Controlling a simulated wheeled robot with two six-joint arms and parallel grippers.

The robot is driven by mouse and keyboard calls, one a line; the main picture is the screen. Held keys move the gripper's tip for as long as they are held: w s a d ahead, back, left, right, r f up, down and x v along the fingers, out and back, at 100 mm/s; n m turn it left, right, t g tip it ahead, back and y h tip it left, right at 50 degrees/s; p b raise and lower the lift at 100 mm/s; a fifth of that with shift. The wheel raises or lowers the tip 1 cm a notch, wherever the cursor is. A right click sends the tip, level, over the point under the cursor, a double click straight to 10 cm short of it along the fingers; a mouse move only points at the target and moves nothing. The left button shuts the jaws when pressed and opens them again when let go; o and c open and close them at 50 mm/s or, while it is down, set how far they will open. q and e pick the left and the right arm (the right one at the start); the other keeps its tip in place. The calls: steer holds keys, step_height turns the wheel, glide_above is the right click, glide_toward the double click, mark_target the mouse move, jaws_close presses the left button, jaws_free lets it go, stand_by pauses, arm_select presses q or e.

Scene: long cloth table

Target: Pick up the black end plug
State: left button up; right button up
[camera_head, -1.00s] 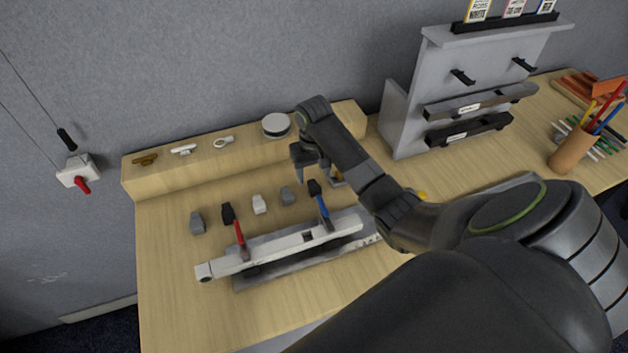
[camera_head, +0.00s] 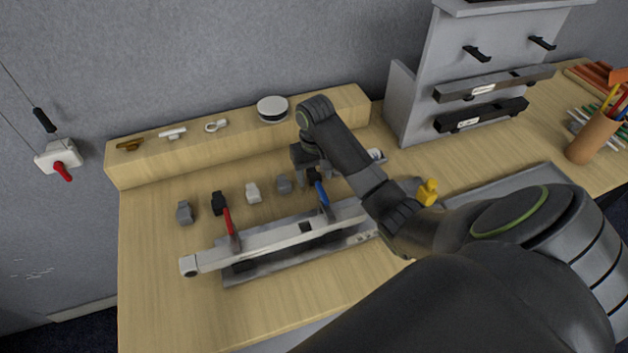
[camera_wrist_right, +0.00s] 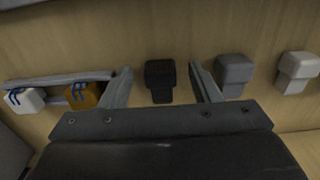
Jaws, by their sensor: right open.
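A black end plug (camera_wrist_right: 160,82) stands on the table between the two fingers of my right gripper (camera_wrist_right: 160,88) in the right wrist view. The fingers are open, one on each side, with a gap to the plug on both sides. In the head view my right gripper (camera_head: 313,174) points down at the right end of a row of plugs and partly hides this plug. A second black plug (camera_head: 219,203) stands further left in the row. My left gripper is not in view.
A grey plug (camera_head: 284,184) and a white plug (camera_head: 253,193) stand left of the gripper; another grey plug (camera_head: 184,213) ends the row. A white rail (camera_head: 270,241) with red-handled and blue-handled tools lies in front. A wooden ledge (camera_head: 235,140) runs behind.

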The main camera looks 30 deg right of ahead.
steer(key=shift+f, duration=0.15)
steer(key=c, duration=1.1)
steer(key=shift+o, duration=0.2)
